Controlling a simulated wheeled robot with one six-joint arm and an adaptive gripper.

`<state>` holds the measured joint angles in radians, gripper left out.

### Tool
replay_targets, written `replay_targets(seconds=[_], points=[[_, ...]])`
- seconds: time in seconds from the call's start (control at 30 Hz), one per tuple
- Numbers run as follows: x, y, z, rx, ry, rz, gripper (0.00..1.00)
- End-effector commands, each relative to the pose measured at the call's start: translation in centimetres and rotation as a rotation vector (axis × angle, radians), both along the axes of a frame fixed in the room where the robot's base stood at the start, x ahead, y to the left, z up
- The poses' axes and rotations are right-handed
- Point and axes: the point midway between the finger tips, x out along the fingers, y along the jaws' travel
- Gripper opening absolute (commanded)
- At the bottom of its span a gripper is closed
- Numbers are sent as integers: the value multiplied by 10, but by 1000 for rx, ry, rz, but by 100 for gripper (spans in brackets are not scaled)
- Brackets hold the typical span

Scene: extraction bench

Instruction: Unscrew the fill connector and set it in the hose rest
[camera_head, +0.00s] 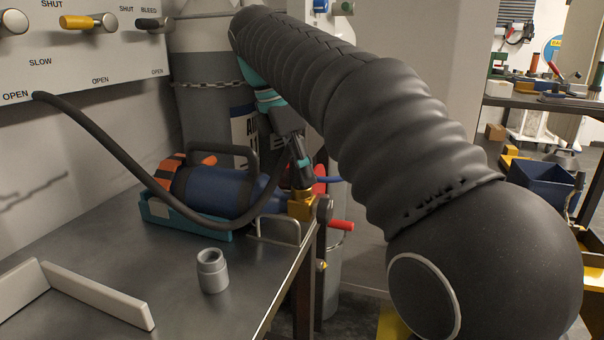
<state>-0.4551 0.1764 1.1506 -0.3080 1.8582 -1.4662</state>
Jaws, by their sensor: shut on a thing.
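A black hose (110,145) runs from the wall panel, sags over the blue cylinder (212,192) and rises to my gripper (302,178). My gripper points down above the brass valve (302,205) at the cylinder's right end. It is shut on the fill connector at the hose end, and its fingers mostly hide that connector. I cannot tell whether the connector is still threaded onto the valve. A grey open-topped cup (212,271), which looks like the hose rest, stands upright and empty on the bench, front left of the valve.
The cylinder lies in a teal cradle (185,222). A metal loop (276,232) and a red handle (342,225) are near the bench's right edge. A pale low rail (95,293) lies front left. The panel (110,50) carries knobs. Bench space around the cup is clear.

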Motion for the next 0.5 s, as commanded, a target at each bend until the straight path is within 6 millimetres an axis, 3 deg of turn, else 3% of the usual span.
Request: replay_targets(seconds=[0.5], points=[[-1,-1,0,1,0,605,0]])
